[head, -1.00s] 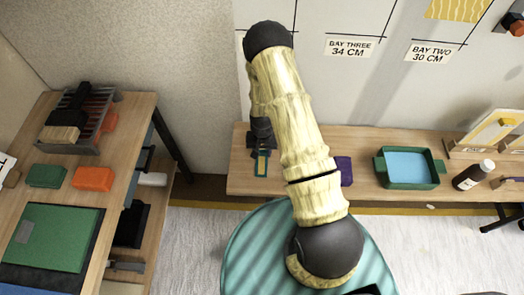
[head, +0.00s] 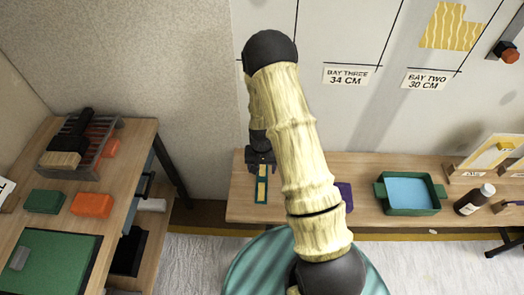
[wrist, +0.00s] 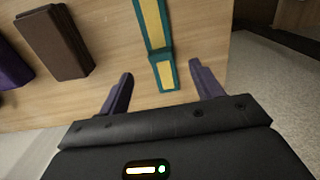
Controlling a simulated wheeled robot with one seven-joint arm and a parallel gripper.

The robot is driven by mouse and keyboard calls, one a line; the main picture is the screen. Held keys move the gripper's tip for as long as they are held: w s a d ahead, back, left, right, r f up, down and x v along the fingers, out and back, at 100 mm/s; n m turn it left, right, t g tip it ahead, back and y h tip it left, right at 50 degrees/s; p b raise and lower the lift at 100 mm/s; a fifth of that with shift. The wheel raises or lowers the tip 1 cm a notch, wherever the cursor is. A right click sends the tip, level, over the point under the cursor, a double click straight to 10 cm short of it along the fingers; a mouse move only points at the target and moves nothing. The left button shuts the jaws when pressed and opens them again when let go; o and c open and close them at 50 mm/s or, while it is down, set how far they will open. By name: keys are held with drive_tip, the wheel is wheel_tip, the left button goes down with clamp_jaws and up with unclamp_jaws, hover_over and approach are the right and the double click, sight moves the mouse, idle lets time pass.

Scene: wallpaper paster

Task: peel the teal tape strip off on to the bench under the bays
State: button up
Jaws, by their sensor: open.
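The teal tape strip (head: 261,188) with a yellow middle is on the wooden bench (head: 360,165) under the bays, near the bench's left end. In the wrist view the strip (wrist: 154,25) runs down from the top edge and shows a kink or joint near its lower end. My gripper (head: 262,163) is open at the strip's far end in the head view. In the wrist view its two dark purple fingers (wrist: 160,77) stand apart on either side of the strip's near end, with nothing held. Whether the strip lies fully flat is unclear.
A brown block (wrist: 55,42) and a purple block (wrist: 12,66) stand beside the strip. A green tray (head: 410,208) with blue inside and a dark bottle (head: 474,199) are farther right. A side table (head: 120,190) stands at the left. The bench between tray and bottle is clear.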

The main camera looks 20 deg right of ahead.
wheel_tip(320, 180, up, 10)
idle(0.4)
drive_tip(key=shift+r, duration=0.2)
idle(0.4)
drive_tip(key=s+r+n+t+p, duration=0.1)
drive_tip(key=s+r+p, duration=0.4)
drive_tip(key=r, duration=0.8)
drive_tip(key=s+r+n+t+p, duration=0.1)
drive_tip(key=s+r+n+p, duration=0.1)
drive_tip(key=s+r+p, duration=0.3)
drive_tip(key=s+r, duration=0.4)
drive_tip(key=r, duration=0.5)
drive_tip(key=shift+n+t+p, duration=0.3)
drive_tip(key=shift+p, duration=0.05)
